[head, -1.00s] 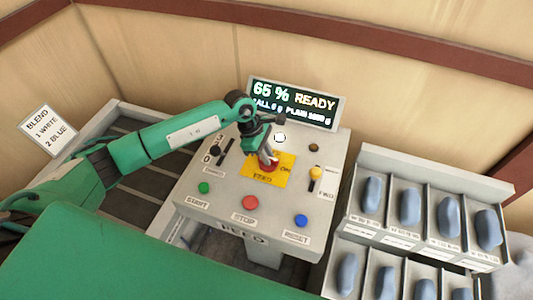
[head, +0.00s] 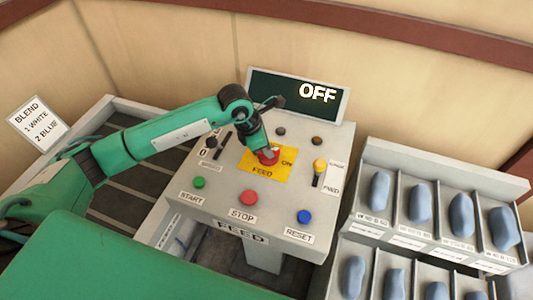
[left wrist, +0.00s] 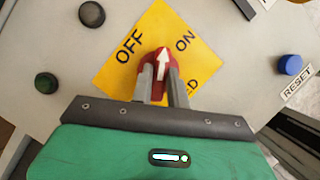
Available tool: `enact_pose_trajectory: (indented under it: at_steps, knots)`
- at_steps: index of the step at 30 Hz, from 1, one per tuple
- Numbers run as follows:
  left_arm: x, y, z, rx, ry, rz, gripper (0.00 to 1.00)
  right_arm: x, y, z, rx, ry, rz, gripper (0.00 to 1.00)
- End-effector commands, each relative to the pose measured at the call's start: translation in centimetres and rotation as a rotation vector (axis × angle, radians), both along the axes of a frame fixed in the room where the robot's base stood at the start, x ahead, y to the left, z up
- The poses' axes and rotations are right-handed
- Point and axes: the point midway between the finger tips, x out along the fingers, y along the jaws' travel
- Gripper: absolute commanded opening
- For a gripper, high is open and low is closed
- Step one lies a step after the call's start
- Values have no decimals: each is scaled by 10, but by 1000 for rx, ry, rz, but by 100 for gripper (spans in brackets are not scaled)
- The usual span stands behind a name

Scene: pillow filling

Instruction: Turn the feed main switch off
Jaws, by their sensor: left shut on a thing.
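The feed main switch (head: 268,158) is a red rotary knob on a yellow plate (head: 249,167) in the middle of the sloped grey panel. In the left wrist view the knob (left wrist: 163,56) carries a white arrow that points up the picture, between the words OFF and ON. My left gripper (left wrist: 161,82) is shut on the knob, one finger on each side of it. In the head view my left gripper (head: 266,151) partly covers the knob. The display (head: 297,97) above the panel reads OFF. My right gripper is not in view.
The panel has a green START button (head: 199,182), a red STOP button (head: 249,199), a blue RESET button (head: 304,217) and a yellow-tipped lever (head: 319,166) close to the switch. Bins (head: 440,240) with blue-grey pieces stand at the right. A BLEND sign (head: 38,123) is at the left.

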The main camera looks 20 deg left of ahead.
Motion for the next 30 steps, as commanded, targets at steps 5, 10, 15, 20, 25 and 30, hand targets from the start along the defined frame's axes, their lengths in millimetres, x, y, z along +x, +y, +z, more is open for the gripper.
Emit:
enact_pose_trajectory:
  at_steps: [5, 10, 15, 20, 25, 30]
  knots:
    - [-1, -1, -6, -1, -4, 163, 0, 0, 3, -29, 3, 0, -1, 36]
    - [-1, -2, -6, -2, -5, 326, 0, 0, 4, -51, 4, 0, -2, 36]
    - [-1, -3, -5, -2, -4, 487, 0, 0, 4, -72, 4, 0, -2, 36]
    - [-2, -4, -5, -2, -5, 636, 0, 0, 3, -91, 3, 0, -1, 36]
    - [-2, -4, -3, -2, -4, 777, 0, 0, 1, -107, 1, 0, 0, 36]
    - [-2, -5, -2, -3, -2, 890, 0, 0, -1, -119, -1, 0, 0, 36]
